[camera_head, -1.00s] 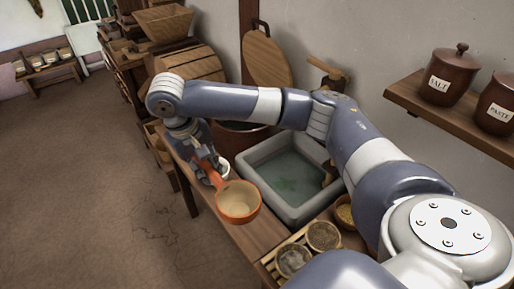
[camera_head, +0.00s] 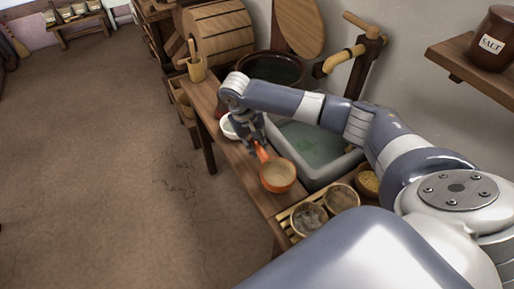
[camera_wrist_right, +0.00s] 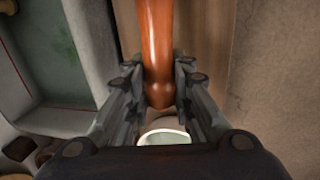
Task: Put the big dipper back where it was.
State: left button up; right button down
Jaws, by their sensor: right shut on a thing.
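The orange dipper (camera_head: 278,176) has a round cup with a pale inside, and its handle points back to my right gripper (camera_head: 256,145). In the right wrist view, the gripper (camera_wrist_right: 158,92) is shut on the glossy orange handle (camera_wrist_right: 157,45), near its end. The cup shows at the front edge of the bench (camera_head: 240,165), in front of the stone sink (camera_head: 352,160). I cannot tell whether it touches the bench. My left gripper is out of view.
A white bowl (camera_head: 228,127) stands just behind my right gripper and also shows in the wrist view (camera_wrist_right: 163,137). Several small bowls (camera_head: 341,198) stand right of the dipper. A wooden cup (camera_head: 197,70) is on the bench's far end. A dark pot (camera_head: 290,70) stands behind the arm.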

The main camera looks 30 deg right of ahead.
jog(key=shift+a+x, duration=0.15)
jog(key=shift+x, duration=0.65)
jog(key=shift+a+x, duration=0.2)
jog(key=shift+x, duration=0.6)
jog(key=shift+f, duration=0.2)
jog(key=c, duration=1.4)
grip_release()
jog(key=v, duration=1.2)
jog(key=shift+r+b, duration=0.2)
jog(key=shift+b, duration=0.1)
